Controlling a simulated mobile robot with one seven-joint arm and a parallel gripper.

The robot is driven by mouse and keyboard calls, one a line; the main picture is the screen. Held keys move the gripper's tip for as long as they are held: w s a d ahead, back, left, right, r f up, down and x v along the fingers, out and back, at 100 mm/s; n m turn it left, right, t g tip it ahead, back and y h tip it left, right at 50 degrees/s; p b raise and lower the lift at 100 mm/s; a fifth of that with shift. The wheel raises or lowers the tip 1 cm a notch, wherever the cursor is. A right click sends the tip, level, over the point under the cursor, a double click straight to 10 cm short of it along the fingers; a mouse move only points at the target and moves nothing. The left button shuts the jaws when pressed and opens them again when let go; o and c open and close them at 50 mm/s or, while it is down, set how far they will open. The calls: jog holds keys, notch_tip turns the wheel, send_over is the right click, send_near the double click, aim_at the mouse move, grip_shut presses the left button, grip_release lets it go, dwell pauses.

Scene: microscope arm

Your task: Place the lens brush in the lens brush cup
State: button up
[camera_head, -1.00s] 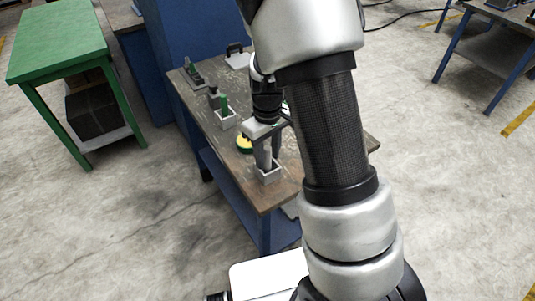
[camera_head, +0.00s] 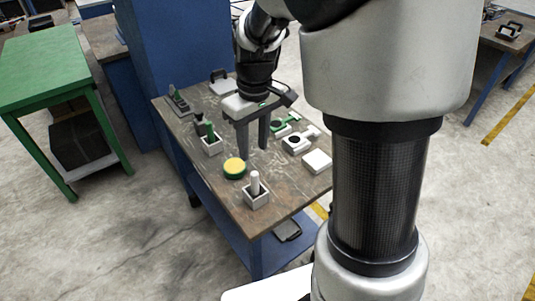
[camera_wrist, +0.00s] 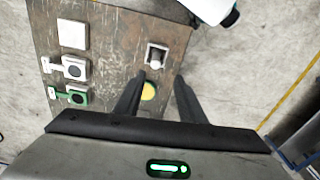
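A pale, upright cylinder, which I take for the lens brush (camera_head: 255,182), stands in a small square grey cup (camera_head: 257,200) near the table's front corner. In the wrist view the brush (camera_wrist: 155,62) shows inside the cup (camera_wrist: 151,49). My gripper (camera_head: 253,152) is open and empty, its fingers pointing down above the table behind the cup. In the wrist view my gripper (camera_wrist: 159,78) has a clear gap between its fingers, and neither finger touches the brush.
A yellow-topped green disc (camera_head: 235,168) lies behind the cup. A second square cup (camera_head: 212,146) with a green item stands further back. White and green parts (camera_head: 296,143) and a white block (camera_head: 318,161) lie to the right on the table (camera_head: 226,193).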

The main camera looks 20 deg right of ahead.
jog(key=s+r+m+t, duration=0.4)
jog(key=s+r, duration=0.8)
jog(key=s, duration=0.4)
jog(key=shift+s+d+m+t, duration=0.15)
jog(key=shift+s+m+t, duration=0.25)
jog(key=shift+t, duration=0.1)
